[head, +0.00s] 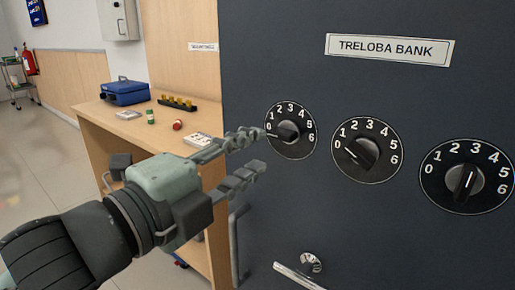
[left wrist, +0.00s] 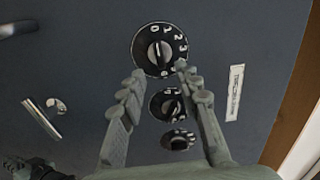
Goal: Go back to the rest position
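My left gripper (head: 250,155) is open and empty, its two fingers apart in front of the dark safe door (head: 262,65). In the head view its upper fingertip overlaps the edge of the left dial (head: 290,131); I cannot tell whether they touch. In the left wrist view the left dial (left wrist: 160,50) shows beyond the fingertips (left wrist: 159,72). Its pointer is at about 0. The middle dial (head: 367,150) points near 0 and the right dial (head: 467,178) near 3. My right gripper (left wrist: 30,168) shows only small and dark at the lower-left corner of the left wrist view.
A lever handle (head: 298,275) and a vertical pull handle (head: 236,245) stick out from the door. A wooden counter (head: 105,118) at left holds a blue cash box (head: 124,92) and small items. Open floor (head: 40,150) lies farther left.

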